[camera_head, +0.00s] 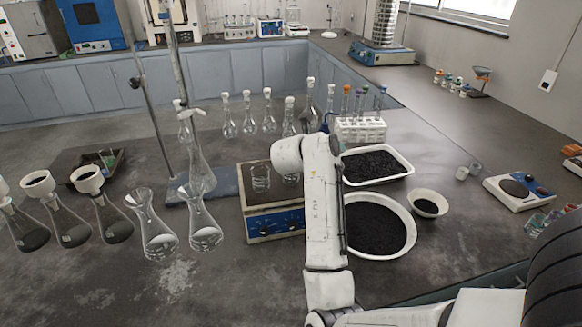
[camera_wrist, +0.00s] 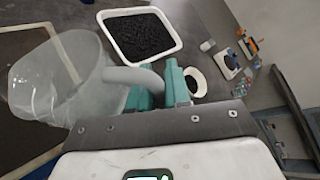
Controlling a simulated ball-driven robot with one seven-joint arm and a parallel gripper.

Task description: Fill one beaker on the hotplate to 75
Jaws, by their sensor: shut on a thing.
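The hotplate (camera_head: 275,222) is a beige box with a dark top and a blue front. A small clear beaker (camera_head: 260,178) stands upright on its top; more glass shows beside it, partly behind my arm. In the wrist view my gripper (camera_wrist: 158,85) has green fingers shut on the handle of a translucent jug (camera_wrist: 70,85). The jug extends to the left of the fingers; its contents are unclear. In the head view my white arm hides the gripper and jug. I cannot read any fill level on the beakers.
A white tray of black granules (camera_head: 410,171), a large white bowl (camera_head: 411,240) and a small bowl (camera_head: 443,212) lie right of my arm. Glass flasks (camera_head: 158,240) and a stand (camera_head: 150,110) are left of the hotplate. A tube rack (camera_head: 360,130) stands behind.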

